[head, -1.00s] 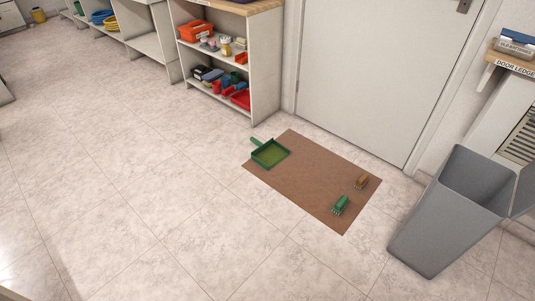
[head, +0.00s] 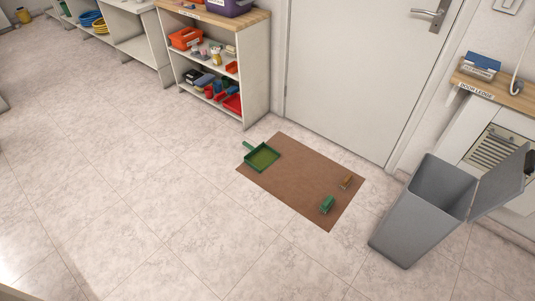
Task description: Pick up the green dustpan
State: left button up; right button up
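The green dustpan (head: 262,158) lies on the left end of a brown mat (head: 294,184) on the floor in the head view. Its short handle points to the upper left and reaches the mat's edge. The dustpan's tray faces up and looks empty, with a yellowish-green inside. Neither of my grippers shows in the head view, and nothing is touching the dustpan.
A green brush (head: 327,205) and a brown brush (head: 345,182) lie at the mat's right end. A grey bin (head: 420,212) with an open lid stands right of it. Shelves (head: 257,92) and a door (head: 345,75) stand behind. The tiled floor in front is clear.

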aim_at(259, 158)
jog(key=i+j+z, duration=0.3)
jog(key=z, duration=0.15)
jog(key=i+j+z, duration=0.45)
jog(key=i+j, duration=0.15)
jog(key=j, duration=0.2)
jog(key=i+j+z, duration=0.15)
jog(key=j, duration=0.25)
jog(key=i+j, duration=0.2)
jog(key=j, duration=0.15)
jog(key=i+j+z, duration=0.1)
jog(key=j, duration=0.3)
jog(key=i+j+z, duration=0.1)
jog(key=j, duration=0.3)
jog(key=i+j, duration=0.2)
jog(key=j, duration=0.2)
jog(key=i+z, duration=0.05)
